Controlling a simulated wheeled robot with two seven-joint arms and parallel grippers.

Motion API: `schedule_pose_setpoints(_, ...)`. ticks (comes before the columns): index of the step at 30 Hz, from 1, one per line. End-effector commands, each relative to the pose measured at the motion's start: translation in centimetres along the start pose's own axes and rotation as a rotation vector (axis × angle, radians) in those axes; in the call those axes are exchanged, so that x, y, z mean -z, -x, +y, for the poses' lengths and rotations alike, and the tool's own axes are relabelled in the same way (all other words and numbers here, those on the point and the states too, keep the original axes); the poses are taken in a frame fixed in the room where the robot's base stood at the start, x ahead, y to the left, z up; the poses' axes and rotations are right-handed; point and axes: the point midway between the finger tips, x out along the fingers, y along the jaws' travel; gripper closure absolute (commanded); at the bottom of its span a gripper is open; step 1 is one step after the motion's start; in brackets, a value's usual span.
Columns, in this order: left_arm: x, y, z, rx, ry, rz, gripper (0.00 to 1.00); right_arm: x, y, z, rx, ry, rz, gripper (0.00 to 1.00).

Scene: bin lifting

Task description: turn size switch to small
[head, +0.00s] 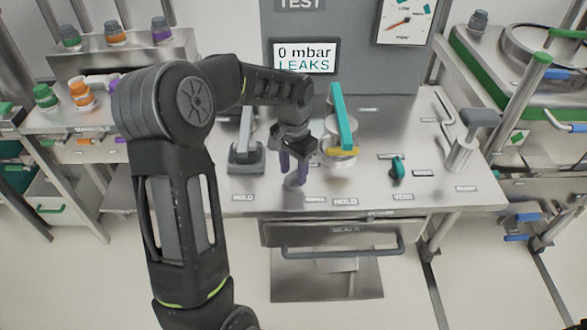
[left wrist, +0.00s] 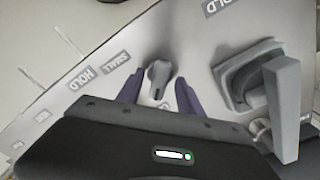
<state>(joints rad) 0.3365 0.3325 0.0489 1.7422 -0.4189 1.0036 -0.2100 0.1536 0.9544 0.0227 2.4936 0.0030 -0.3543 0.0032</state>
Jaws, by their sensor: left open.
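The size switch (left wrist: 157,76) is a small grey knob on the steel bench top, seen in the left wrist view. A SMALL label (left wrist: 117,62) lies to its left there. My left gripper (head: 294,175) points down over the bench front, with purple fingers. In the left wrist view its open fingers (left wrist: 160,84) stand on either side of the knob, with gaps visible; I cannot tell whether either touches it. In the head view the gripper hides the knob. My right gripper is not in view.
A grey clamp lever (head: 246,150) stands left of the gripper, also large in the left wrist view (left wrist: 285,105). A teal-handled clamp (head: 343,115) stands close right. A teal valve (head: 397,167) is further right. The display (head: 304,56) reads 0 mbar LEAKS.

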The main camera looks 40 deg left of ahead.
Motion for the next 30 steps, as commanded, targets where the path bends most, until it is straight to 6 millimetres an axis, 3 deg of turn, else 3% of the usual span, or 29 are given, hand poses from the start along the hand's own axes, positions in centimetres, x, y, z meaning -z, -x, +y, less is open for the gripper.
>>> schedule_pose_setpoints(8, -0.02, -0.16, -0.01, 0.0, 0.0, 0.0, 0.57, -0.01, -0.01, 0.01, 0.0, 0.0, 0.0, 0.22)
schedule_pose_setpoints(23, -0.02, -0.13, -0.01, 0.0, 0.0, -0.001, 0.98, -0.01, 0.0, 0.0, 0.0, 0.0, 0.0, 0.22)
schedule_pose_setpoints(30, -0.02, -0.12, -0.01, 0.0, 0.0, -0.001, 1.0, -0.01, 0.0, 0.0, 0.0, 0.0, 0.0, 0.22)
